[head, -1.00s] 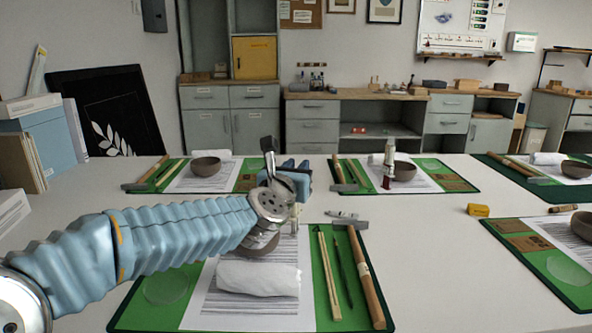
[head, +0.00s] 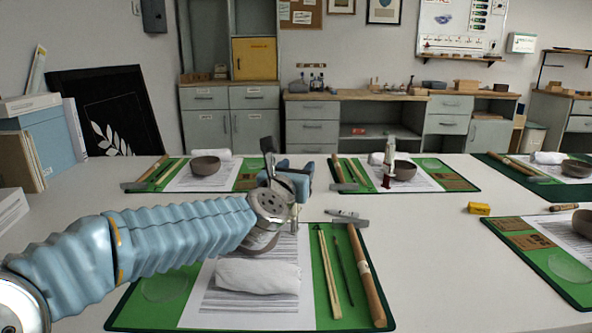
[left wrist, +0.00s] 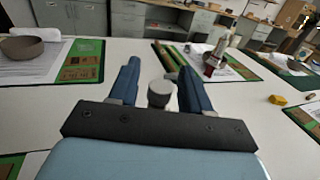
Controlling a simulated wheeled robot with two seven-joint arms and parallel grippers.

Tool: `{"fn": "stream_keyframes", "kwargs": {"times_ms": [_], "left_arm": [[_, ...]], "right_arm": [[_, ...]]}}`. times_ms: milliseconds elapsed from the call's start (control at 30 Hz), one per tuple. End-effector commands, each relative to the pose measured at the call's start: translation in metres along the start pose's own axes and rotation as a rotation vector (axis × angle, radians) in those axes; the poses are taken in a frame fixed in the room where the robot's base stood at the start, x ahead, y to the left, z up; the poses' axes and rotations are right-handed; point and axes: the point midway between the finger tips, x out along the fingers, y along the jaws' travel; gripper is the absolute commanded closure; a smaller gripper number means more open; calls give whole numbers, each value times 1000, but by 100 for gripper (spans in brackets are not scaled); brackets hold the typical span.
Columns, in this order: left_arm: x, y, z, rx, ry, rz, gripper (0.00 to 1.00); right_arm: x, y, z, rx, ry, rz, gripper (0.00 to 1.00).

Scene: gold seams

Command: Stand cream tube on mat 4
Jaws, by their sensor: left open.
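My left gripper (head: 291,175) is open above the table, just beyond the front middle mat (head: 325,318). A pale tube with a dark red lower end (head: 388,165) stands upright on the back middle mat (head: 428,180). A cream-coloured tube (head: 565,208) lies on the bare table at the right. I can read no mat numbers. My right gripper is not in view.
Bowls, such as the back left one (head: 205,165), sit on several green mats. The front mat holds a white cloth roll (head: 258,276), sticks and a hammer (head: 362,265). A yellow block (head: 479,208) lies right of centre. The table between the mats is mostly clear.

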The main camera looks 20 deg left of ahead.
Motion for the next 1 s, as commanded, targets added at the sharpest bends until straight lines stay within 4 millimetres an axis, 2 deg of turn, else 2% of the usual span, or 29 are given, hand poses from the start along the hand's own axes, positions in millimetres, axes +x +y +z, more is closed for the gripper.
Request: {"fn": "stream_keyframes", "kwargs": {"times_ms": [167, 200, 267, 400, 600, 767, 1000], "left_arm": [[-1, 0, 20, 2, 0, 1, 52], [-14, 0, 12, 0, -4, 0, 52], [-30, 0, 10, 0, -5, 0, 52], [-66, 0, 11, 0, -4, 0, 52], [-105, 0, 12, 0, -3, 1, 52], [-118, 0, 12, 0, -2, 1, 52], [-120, 0, 11, 1, 0, 0, 52]], "right_arm": [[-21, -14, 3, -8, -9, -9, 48], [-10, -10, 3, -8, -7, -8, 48], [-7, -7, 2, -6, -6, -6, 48], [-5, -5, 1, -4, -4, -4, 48], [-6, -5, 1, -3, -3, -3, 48], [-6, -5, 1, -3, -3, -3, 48], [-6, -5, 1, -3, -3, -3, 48]]}}
